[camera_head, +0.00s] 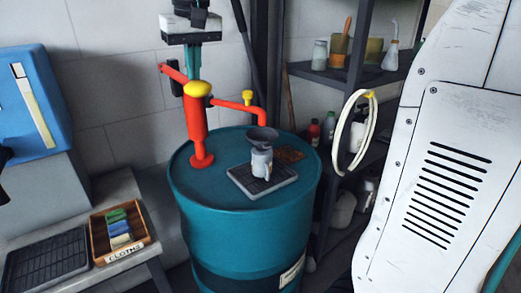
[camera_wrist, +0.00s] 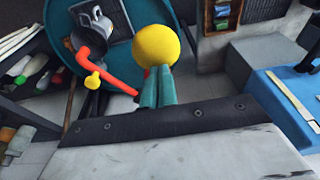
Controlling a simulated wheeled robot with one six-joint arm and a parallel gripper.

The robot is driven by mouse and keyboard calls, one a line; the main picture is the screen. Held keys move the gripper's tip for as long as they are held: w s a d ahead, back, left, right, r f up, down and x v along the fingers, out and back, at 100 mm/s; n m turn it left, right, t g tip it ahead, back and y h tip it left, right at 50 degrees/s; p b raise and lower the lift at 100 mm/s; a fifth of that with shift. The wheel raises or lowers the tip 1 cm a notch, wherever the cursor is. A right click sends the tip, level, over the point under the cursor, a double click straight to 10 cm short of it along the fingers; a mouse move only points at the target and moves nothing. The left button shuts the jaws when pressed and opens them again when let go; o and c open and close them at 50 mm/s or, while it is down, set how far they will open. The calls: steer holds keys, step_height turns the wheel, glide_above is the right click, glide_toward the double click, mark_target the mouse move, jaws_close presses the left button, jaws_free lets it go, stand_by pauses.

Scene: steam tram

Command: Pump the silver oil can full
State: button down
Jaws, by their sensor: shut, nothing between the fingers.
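The silver oil can (camera_head: 261,164), with a dark funnel (camera_head: 262,136) at its top, stands upright on a grey drip tray (camera_head: 244,181) on the teal drum (camera_head: 215,195). A red hand pump (camera_head: 196,130) with a yellow knob (camera_head: 197,89) stands on the drum, its spout (camera_head: 252,108) reaching toward the funnel. My gripper (camera_head: 193,78) points down just above the knob, shut and empty. In the wrist view my teal fingers (camera_wrist: 156,72) overlap the knob's edge (camera_wrist: 155,44); I cannot tell whether they touch. The can (camera_wrist: 112,18) shows partly there.
A shelf (camera_head: 310,72) with bottles and a hanging hoop (camera_head: 341,140) stands behind right. A white vented panel (camera_head: 440,185) fills the right side. At left are a cloths box (camera_head: 150,238), a dark tray (camera_head: 45,262) and a blue case (camera_head: 35,95).

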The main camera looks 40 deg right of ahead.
step_height(320, 180, up, 9)
stand_by(0.8)
stand_by(0.7)
steer(key=shift+f, duration=5)
step_height(320, 180, up, 10)
steer(key=shift+r, duration=0.2)
step_height(320, 180, up, 6)
steer(key=shift+f, duration=0.1)
